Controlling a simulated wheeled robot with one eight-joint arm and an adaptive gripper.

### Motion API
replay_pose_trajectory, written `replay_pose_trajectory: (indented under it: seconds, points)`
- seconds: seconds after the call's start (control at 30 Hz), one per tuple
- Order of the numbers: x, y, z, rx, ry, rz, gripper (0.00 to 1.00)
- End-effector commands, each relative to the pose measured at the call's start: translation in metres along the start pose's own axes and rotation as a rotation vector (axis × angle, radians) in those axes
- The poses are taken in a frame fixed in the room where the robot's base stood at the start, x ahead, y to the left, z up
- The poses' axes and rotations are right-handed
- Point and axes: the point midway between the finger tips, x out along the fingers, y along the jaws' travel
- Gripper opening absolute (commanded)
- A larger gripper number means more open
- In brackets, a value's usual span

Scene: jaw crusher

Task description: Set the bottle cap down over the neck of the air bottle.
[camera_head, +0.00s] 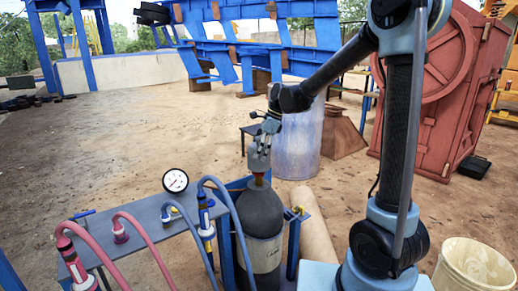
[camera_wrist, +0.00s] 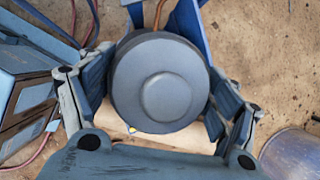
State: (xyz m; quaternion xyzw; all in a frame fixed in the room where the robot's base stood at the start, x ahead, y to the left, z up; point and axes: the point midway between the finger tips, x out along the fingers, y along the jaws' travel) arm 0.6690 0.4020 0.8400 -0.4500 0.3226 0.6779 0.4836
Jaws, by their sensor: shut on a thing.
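The air bottle (camera_head: 262,218) stands upright in the blue stand in the head view, dark grey with a pale label band. A small brownish neck (camera_head: 259,179) shows at its top. My gripper (camera_head: 262,148) is above the bottle, pointing down, shut on the grey bottle cap (camera_head: 258,160). The cap appears upright and over the neck; I cannot tell whether they touch. In the wrist view, the cap (camera_wrist: 160,82) is a dark round disc with a raised centre, between the fingers of my gripper (camera_wrist: 160,92). It hides the bottle beneath.
A blue-grey bench (camera_head: 150,222) with a pressure gauge (camera_head: 175,180), hoses and valves adjoins the bottle on the left. A blue-white drum (camera_head: 298,140) stands behind it. A beige cylinder (camera_head: 318,225) lies to the right. A cream bucket (camera_head: 474,268) is at lower right. Open dirt lies behind.

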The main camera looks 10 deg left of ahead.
Motion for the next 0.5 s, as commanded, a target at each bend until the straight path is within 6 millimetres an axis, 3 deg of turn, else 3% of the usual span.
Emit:
replay_pose_trajectory:
  seconds: [0.5]
  points:
    - [0.027, 0.0, -0.011, 0.0, 0.0, 0.0, 0.47]
